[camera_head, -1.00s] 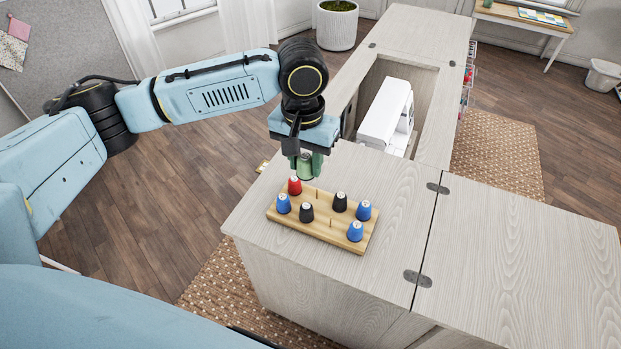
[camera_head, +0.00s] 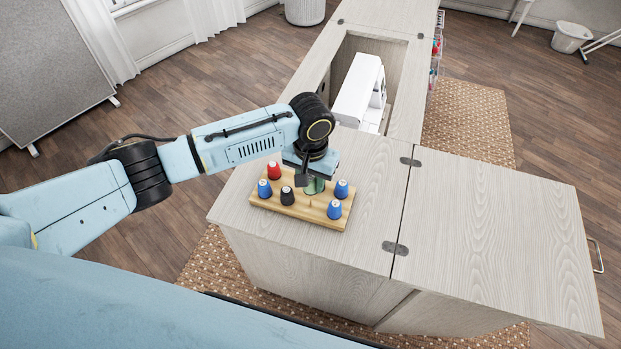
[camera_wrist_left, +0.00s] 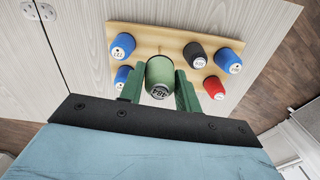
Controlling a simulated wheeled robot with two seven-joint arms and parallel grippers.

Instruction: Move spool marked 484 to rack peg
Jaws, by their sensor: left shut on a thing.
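The green spool marked 484 (camera_wrist_left: 159,76) is in the left wrist view, its label facing the camera. My left gripper (camera_head: 313,186) is shut on it, with a green finger at each side. In the head view the gripper and spool (camera_head: 315,187) are over the back right part of the wooden peg rack (camera_head: 308,213). The rack (camera_wrist_left: 165,41) lies behind the spool in the wrist view. I cannot tell whether the spool touches a peg, as the peg below it is hidden. My right gripper is not in view.
The rack holds a red spool (camera_head: 274,170), a black spool (camera_head: 287,195) and blue spools (camera_head: 264,188), (camera_head: 341,189), (camera_head: 334,209). A white sewing machine (camera_head: 355,95) sits in the cabinet's opening. The cabinet top (camera_head: 480,210) to the right is clear.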

